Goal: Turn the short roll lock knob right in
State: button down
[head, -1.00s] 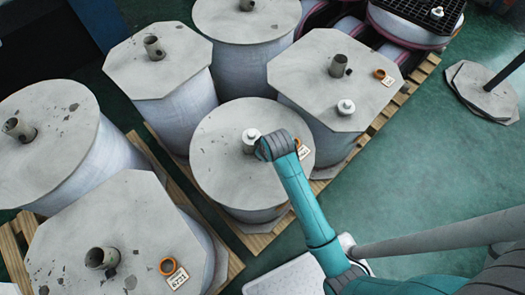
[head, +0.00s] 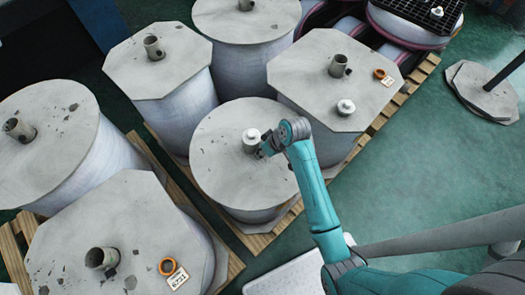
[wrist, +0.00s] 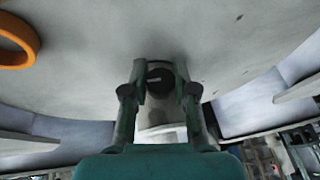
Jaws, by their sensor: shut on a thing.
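The short roll (head: 222,170), with a round grey board on top, stands at the middle of the head view. A grey core tube (head: 249,149) with a white cap (head: 251,135) rises from its board. The dark lock knob (wrist: 159,82) shows in the wrist view, low on the tube's side, with a pale mark on its face. My gripper (wrist: 160,70) has one finger on each side of the knob and is shut on it. In the head view my gripper (head: 267,147) is just right of the tube, and the knob is hidden.
Other rolls with grey boards and upright tubes stand close around on wooden pallets (head: 255,243). An orange ring (wrist: 20,42) lies on the board at the upper left of the wrist view. Green floor (head: 425,140) is free at the right.

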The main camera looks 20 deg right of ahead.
jog(key=shift+s+f, duration=0.1)
jog(key=shift+f, duration=0.05)
jog(key=c, duration=1.2)
grip_release()
jog(key=shift+r, duration=0.2)
jog(key=shift+d+r, duration=0.1)
jog(key=shift+r, duration=0.2)
jog(key=v, duration=1.1)
jog(key=shift+s, duration=0.15)
